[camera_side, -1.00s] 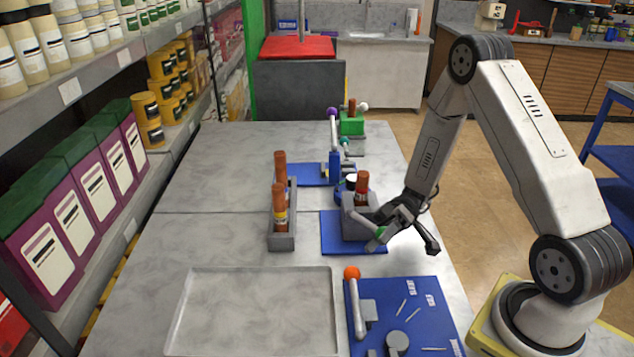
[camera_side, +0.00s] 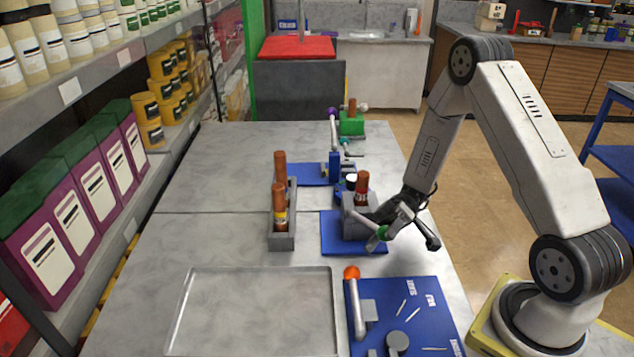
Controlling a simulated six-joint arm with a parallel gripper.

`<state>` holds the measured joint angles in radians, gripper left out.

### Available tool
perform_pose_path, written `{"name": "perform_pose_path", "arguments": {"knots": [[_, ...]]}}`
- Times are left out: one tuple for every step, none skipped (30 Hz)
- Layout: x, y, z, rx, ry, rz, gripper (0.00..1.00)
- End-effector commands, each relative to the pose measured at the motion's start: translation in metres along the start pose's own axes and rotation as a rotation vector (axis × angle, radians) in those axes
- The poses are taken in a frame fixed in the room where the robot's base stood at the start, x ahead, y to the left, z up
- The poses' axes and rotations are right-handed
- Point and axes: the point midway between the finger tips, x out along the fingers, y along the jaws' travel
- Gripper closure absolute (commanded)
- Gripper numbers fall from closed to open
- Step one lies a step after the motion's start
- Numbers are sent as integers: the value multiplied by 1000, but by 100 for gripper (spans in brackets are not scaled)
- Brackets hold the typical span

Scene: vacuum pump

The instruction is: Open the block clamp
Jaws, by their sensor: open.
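The block clamp is a grey block (camera_side: 354,227) on a blue plate (camera_side: 345,247), with a brown-topped cylinder (camera_side: 362,188) standing in it. A light lever with a green-banded end (camera_side: 382,232) slants down and right from the block. My gripper (camera_side: 410,233) is at the right side of the block, right by the lever's green end. Its dark fingers are apart. One finger reaches toward the lever and the other sticks out to the right. The gripper overlaps the lever end, and I cannot tell whether they touch.
A grey rack (camera_side: 282,241) with brown-topped cylinders stands left of the clamp. In front are an empty grey tray (camera_side: 185,310) and a blue board (camera_side: 425,300) with an orange-knobbed lever (camera_side: 355,300). Behind are another blue fixture (camera_side: 310,174) and a green block (camera_side: 352,125).

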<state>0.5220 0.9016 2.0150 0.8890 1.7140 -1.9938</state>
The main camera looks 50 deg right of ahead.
Motion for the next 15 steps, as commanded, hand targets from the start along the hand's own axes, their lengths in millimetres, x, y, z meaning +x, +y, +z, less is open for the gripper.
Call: {"name": "perform_pose_path", "arguments": {"knots": [[-3,0,0,0,1,1,16],[-5,0,0,0,1,1,16],[-9,0,0,0,2,1,16],[-12,0,0,0,2,2,16],[-15,0,0,-1,3,2,16],[-19,0,0,0,3,1,16],[-23,0,0,0,2,2,16],[-27,0,0,0,2,2,16],[-32,0,0,-1,2,3,16],[-36,0,0,-1,3,2,16],[-40,0,0,-2,3,2,16],[-46,0,0,-1,2,2,16],[-50,0,0,0,2,2,16],[-53,0,0,0,2,3,16],[-58,0,0,0,3,2,16]]}}
